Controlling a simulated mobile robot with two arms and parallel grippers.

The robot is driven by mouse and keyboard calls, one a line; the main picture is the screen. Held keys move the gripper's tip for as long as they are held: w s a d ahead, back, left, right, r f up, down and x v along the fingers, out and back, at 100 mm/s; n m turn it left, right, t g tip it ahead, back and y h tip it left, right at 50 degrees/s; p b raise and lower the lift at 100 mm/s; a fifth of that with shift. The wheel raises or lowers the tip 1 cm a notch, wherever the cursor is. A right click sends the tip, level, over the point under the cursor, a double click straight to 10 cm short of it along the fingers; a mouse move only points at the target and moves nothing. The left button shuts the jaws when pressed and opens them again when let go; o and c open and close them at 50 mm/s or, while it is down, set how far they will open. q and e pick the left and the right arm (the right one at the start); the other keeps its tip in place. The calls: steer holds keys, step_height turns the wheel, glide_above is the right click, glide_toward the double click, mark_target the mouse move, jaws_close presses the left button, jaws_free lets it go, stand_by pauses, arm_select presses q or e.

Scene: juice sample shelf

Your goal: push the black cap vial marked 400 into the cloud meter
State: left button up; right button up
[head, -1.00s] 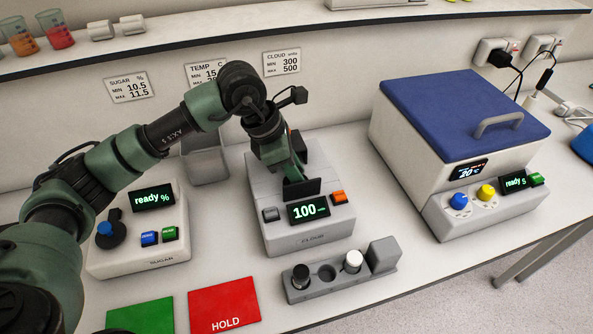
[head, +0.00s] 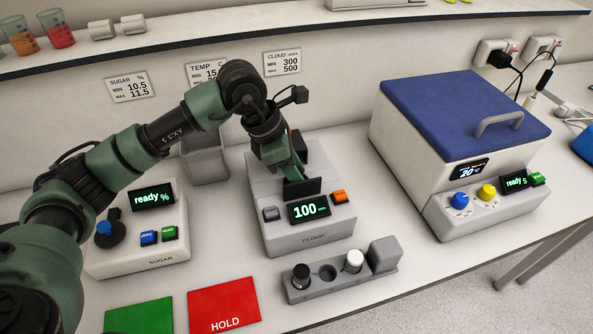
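The cloud meter (head: 310,240) is a grey box in the middle of the bench, labelled CLOUD, with its display (head: 309,210) reading 100. My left gripper (head: 297,180) points down at the top of the meter, just behind the display. It covers the middle of the meter's top, so I cannot see the opening or whether anything is between the fingers. A black-capped vial (head: 301,277) stands in the left hole of the grey rack (head: 330,287) in front of the meter; no marking on it is readable. My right gripper is not in view.
The rack also holds a white-capped vial (head: 353,261); its middle hole is empty. The sugar meter (head: 140,235) stands left, the blue-lidded bath (head: 460,120) right. Green (head: 140,315) and red HOLD (head: 224,304) mats lie at the front. A shelf (head: 200,40) runs behind.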

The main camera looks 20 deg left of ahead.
arm_select(q)
steer(key=shift+s+a+f, duration=0.15)
steer(key=shift+f, duration=0.25)
steer(key=shift+a+r, duration=0.1)
steer(key=shift+r, duration=0.15)
steer(key=b+v, duration=0.1)
steer(key=v, duration=0.6)
steer(key=shift+b, duration=0.3)
steer(key=shift+r, duration=0.45)
